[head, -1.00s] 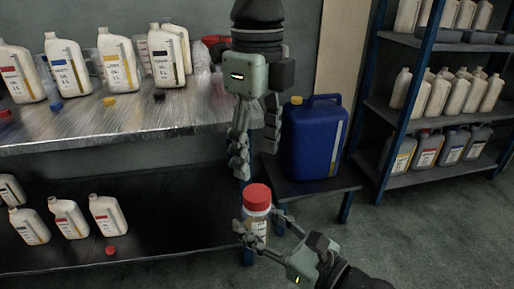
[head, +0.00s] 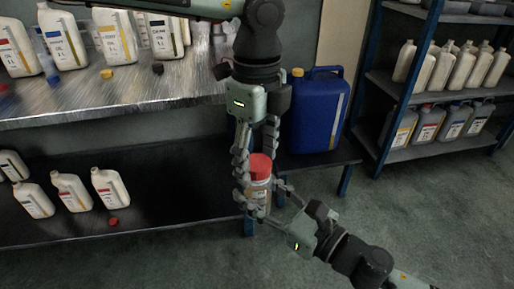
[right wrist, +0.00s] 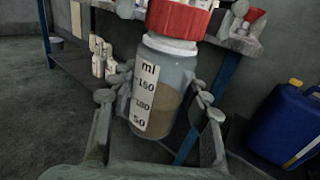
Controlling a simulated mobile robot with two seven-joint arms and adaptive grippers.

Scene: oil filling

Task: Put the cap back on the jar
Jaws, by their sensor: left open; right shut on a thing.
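The jar (head: 259,193) is clear with a white scale label and brownish liquid in its lower part, seen close in the right wrist view (right wrist: 170,85). The red cap (head: 260,167) sits on top of the jar; I cannot tell whether it is screwed tight. My right gripper (head: 263,196) is shut around the jar's body and holds it upright in front of the bench. My left gripper (head: 256,172) points down from above, open, with its fingers on either side of the red cap.
A metal-topped bench (head: 120,105) with several white bottles and loose caps stands at the left, with a dark lower shelf (head: 150,190) below. A blue canister (head: 318,115) stands on a low table behind. Shelving with bottles (head: 440,75) is at right. The floor at right is clear.

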